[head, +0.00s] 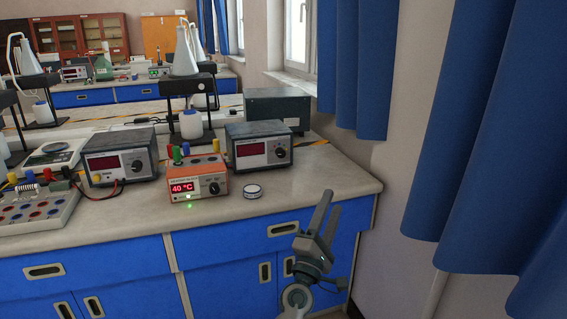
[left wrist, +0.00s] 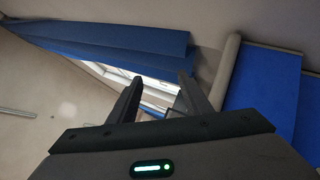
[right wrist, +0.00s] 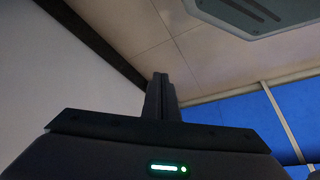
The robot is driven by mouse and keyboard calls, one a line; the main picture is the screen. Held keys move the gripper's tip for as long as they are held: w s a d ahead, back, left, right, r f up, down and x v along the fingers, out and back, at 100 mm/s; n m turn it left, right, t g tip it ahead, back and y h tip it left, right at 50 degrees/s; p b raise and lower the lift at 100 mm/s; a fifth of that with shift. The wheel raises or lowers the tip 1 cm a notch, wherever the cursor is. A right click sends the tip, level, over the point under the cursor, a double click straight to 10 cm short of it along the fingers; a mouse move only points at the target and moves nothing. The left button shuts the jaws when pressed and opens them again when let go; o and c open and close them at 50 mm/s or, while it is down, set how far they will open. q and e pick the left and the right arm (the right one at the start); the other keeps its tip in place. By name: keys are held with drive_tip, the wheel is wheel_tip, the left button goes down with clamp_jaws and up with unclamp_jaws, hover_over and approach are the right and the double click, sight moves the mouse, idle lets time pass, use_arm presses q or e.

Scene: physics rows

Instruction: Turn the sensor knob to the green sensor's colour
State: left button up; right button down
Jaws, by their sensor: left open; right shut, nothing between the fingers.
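An orange-red sensor box (head: 180,180) with a red "40 °C" display stands near the bench's front edge in the head view. Its dark knob (head: 214,188) is at the right of its front; its pointer direction is too small to tell. Coloured posts stand on top, including a green one (head: 177,154), a red one and a yellow one. My left gripper (head: 332,201) is open and empty, right of the box and in front of the bench; its open fingers show in the left wrist view (left wrist: 158,84). My right gripper (right wrist: 160,80) is shut and empty, pointing away from the bench objects.
Dark-topped instruments stand behind left (head: 120,158) and behind right (head: 258,146). A component tray (head: 35,212) is at the left. Blue curtains (head: 460,130) hang at the right. The bench's right front corner is clear.

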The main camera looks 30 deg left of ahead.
use_arm(q)
drive_tip(key=w+a+r+n+g+y, duration=0.25)
drive_tip(key=a+n+y, duration=0.3)
drive_tip(key=n, duration=0.35)
drive_tip(key=w+a+r+n+g+y, duration=0.2)
drive_tip(key=a+n+g+y, duration=0.1)
drive_tip(key=a+n+y, duration=0.4)
drive_tip(key=w+f+n+g, duration=0.1)
drive_tip(key=n+g, duration=0.1)
drive_tip(key=n, duration=0.1)
drive_tip(key=w+f+n+g, duration=0.1)
drive_tip(key=w+n+g, duration=0.1)
drive_tip(key=n, duration=0.1)
drive_tip(key=w+f+n+g+h, duration=0.1)
drive_tip(key=n+g, duration=0.1)
drive_tip(key=n, duration=0.2)
drive_tip(key=shift+w+a+f, duration=0.2)
drive_tip(key=shift+w+f, duration=0.05)
drive_tip(key=shift+f, duration=0.05)
use_arm(e)
drive_tip(key=a, duration=0.1)
drive_tip(key=w+a, duration=0.1)
drive_tip(key=shift+w+a+t+y, duration=0.1)
drive_tip(key=shift+a+t+y, duration=0.2)
drive_tip(key=shift+t+y, duration=0.1)
use_arm(q)
drive_tip(key=shift+a+r, duration=0.1)
